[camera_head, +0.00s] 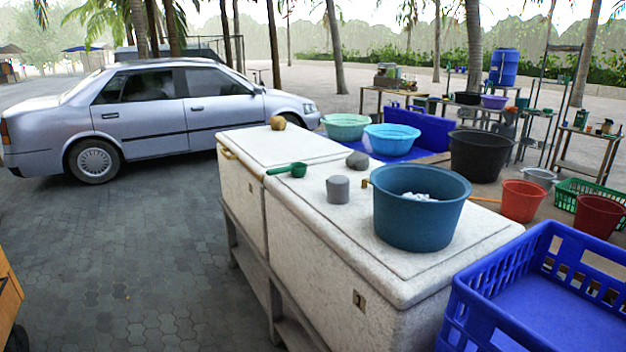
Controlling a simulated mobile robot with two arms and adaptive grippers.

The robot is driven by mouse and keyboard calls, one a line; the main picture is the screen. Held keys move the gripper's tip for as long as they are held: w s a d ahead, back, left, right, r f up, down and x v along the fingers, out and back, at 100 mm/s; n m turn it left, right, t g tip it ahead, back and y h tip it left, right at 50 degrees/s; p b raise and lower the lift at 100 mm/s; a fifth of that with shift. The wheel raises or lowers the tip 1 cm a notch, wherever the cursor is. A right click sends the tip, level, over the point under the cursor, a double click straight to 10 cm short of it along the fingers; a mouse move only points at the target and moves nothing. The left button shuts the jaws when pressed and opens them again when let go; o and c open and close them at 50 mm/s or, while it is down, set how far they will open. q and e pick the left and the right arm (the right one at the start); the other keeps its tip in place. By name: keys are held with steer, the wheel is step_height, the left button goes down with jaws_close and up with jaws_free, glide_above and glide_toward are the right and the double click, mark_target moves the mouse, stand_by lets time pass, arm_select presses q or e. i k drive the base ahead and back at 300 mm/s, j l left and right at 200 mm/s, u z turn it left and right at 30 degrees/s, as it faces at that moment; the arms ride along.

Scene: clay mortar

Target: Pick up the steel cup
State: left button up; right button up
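A small grey cup-like cylinder (338,189), which looks like the steel cup, stands upright on the white chest top. It is left of a large blue-teal tub (421,208) and apart from it. A green ladle or scoop (290,170) lies behind it to the left. A grey stone (357,160) sits behind it. Neither of my grippers shows in this view.
The white chest (285,214) has a brown round object (277,123) at its far end. A blue crate (545,300) stands at the right front. Basins, buckets and tables fill the right background. A silver car (160,115) stands at left; paving in front is clear.

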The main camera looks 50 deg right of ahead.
mark_target(338, 186)
steer(key=i+z, duration=0.4)
steer(key=i+j+z, duration=0.1)
steer(key=z, duration=0.3)
steer(key=i+j+z, duration=0.2)
steer(key=i+z, duration=0.2)
steer(key=i+j+z, duration=0.2)
steer(key=z, duration=0.2)
